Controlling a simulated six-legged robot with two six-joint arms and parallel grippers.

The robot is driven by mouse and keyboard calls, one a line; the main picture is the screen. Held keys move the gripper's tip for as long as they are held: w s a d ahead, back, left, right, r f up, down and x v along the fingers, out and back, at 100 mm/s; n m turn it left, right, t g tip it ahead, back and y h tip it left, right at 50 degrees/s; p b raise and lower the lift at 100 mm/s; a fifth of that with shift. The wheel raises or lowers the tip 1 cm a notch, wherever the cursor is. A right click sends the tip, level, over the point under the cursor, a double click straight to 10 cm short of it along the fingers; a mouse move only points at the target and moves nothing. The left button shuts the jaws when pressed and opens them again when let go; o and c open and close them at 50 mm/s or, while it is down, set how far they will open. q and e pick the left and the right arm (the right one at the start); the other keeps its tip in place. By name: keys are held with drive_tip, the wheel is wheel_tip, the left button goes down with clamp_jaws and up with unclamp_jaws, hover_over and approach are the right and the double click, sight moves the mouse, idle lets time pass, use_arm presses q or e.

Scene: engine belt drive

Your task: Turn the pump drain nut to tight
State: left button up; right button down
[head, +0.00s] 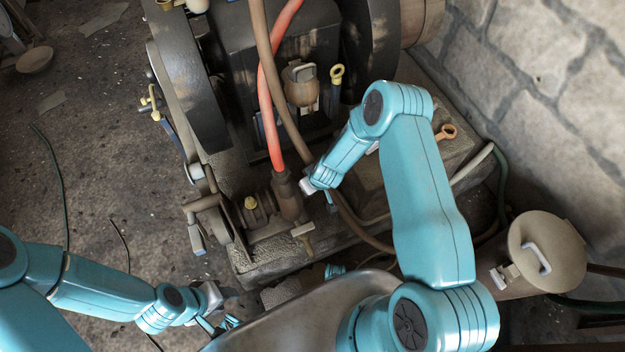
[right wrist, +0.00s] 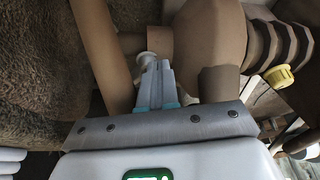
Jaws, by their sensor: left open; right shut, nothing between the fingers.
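The pump (head: 290,200) sits low on the engine's stone base, with a red hose going into its top. A yellow nut-like cap (head: 251,203) is on the pump's left side, and a brass T-shaped fitting (head: 302,230) is at its front. I cannot tell which part is the drain nut. My right gripper (head: 331,203) is just right of the pump, partly hidden by its own wrist. In the right wrist view its fingers (right wrist: 157,80) are shut and empty, with a pale round knob (right wrist: 147,60) close to their tips. My left gripper (head: 222,322) is open and empty, low in front of the base.
A brown hose (head: 345,215) runs close beside my right gripper. The flywheel (head: 185,80) and a crank-like lever (head: 197,235) stand left of the pump. A lidded can (head: 545,250) is at the right, near the stone wall (head: 540,80).

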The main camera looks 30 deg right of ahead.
use_arm(q)
drive_tip(key=shift+w+a+r, duration=0.1)
drive_tip(key=shift+a+r, duration=0.1)
drive_tip(key=shift+r, duration=0.05)
use_arm(e)
drive_tip(key=shift+w+a+m+h, duration=0.1)
drive_tip(key=shift+a+m+h, duration=0.25)
drive_tip(key=shift+m, duration=0.45)
use_arm(q)
drive_tip(key=shift+w+a+r+p, duration=0.15)
drive_tip(key=shift+a+p, duration=0.05)
drive_tip(key=shift+p, duration=0.15)
use_arm(e)
drive_tip(key=shift+f+m+h, duration=0.1)
drive_tip(key=shift+m+h, duration=0.15)
drive_tip(key=shift+m, duration=0.45)
